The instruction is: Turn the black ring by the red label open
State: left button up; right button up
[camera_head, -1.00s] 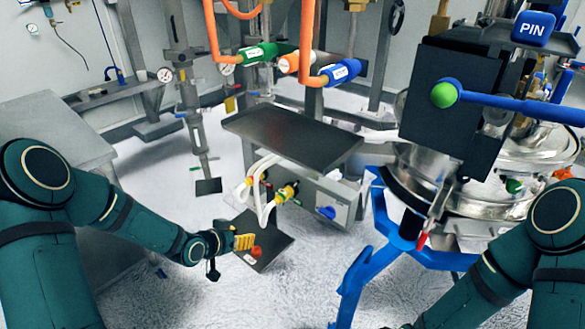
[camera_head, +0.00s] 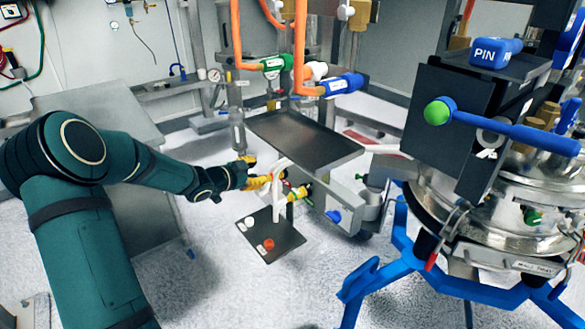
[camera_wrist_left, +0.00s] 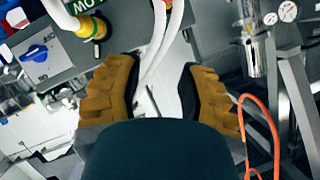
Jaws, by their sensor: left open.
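My left gripper (camera_head: 258,182) is at the white hoses (camera_head: 277,192) under the front edge of the dark tray. In the left wrist view its yellow fingers (camera_wrist_left: 158,85) are open, with the white hoses (camera_wrist_left: 160,48) running between and beyond them. I cannot tell whether the fingers touch the hoses. I cannot make out a black ring beside a red label in either view; the fingers and my wrist cover part of that area. A yellow hose connector (camera_head: 299,192) sits just right of the gripper. My right gripper is not in view.
The dark tray (camera_head: 302,138) stands above the gripper. A blue knob (camera_head: 333,216) is on the cabinet to its right. A dark floor plate (camera_head: 285,238) lies below, with a red piece (camera_head: 268,244) on it. Blue legs (camera_head: 368,278) carry the steel sifter at right.

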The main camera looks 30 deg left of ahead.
aim_at(286, 166)
pick_arm(q)
jog(key=b+x, duration=0.2)
jog(key=x, duration=1.1)
jog(key=shift+w+f, duration=0.15)
jog(key=shift+f, duration=0.1)
grip_shut()
